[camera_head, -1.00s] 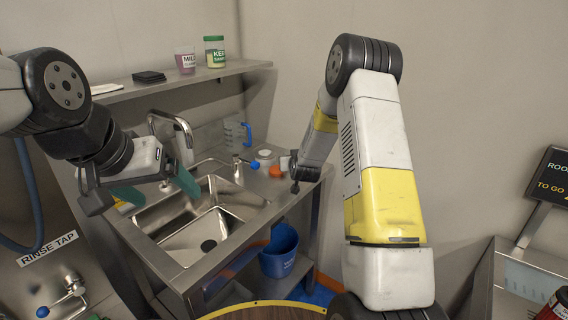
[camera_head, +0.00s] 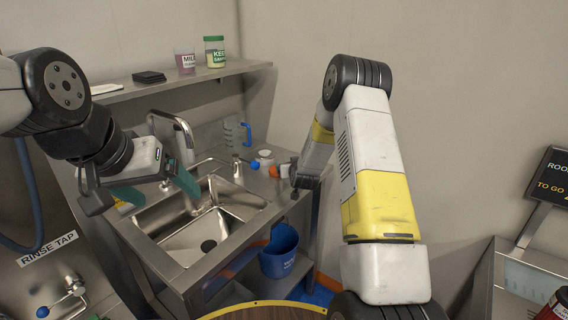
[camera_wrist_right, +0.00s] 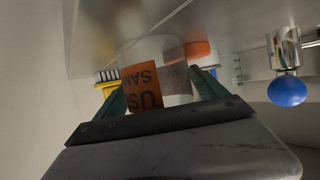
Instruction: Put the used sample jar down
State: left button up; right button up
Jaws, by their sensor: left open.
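The used sample jar (camera_wrist_right: 143,92), pale with an orange label, sits between the two green fingers of my right gripper (camera_wrist_right: 160,92) in the right wrist view. The fingers press on both its sides. In the head view my right gripper (camera_head: 287,171) is at the right end of the sink counter (camera_head: 245,240), with an orange patch of the jar (camera_head: 274,171) showing beside it. I cannot tell whether the jar touches the counter. My left gripper (camera_head: 155,190) is open and empty, above the left part of the sink.
A white container (camera_head: 265,155), a blue-handled jug (camera_head: 237,134) and a soap dispenser (camera_head: 237,168) stand close to the jar. The sink basin (camera_head: 205,225) and tap (camera_head: 175,122) lie left. A shelf (camera_head: 180,84) runs above. A blue bucket (camera_head: 279,252) is below.

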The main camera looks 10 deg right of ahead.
jog(key=shift+r, duration=0.2)
jog(key=v, duration=1.1)
jog(key=shift+s, duration=0.2)
jog(key=shift+s+r, duration=0.15)
jog(key=shift+s, duration=0.05)
jog(key=s+a+r+g+y, duration=0.1)
jog(key=s+a+r+g, duration=0.15)
jog(key=s+r, duration=1)
jog(key=s+r+g, duration=0.2)
jog(key=s+r, duration=0.1)
jog(key=s, duration=0.8)
jog(key=s+r+g+y, duration=0.1)
jog(key=s+r, duration=0.3)
jog(key=s, duration=0.8)
jog(key=shift+s+n+g, duration=0.3)
jog(key=shift+s+g, duration=0.05)
jog(key=shift+g, duration=0.5)
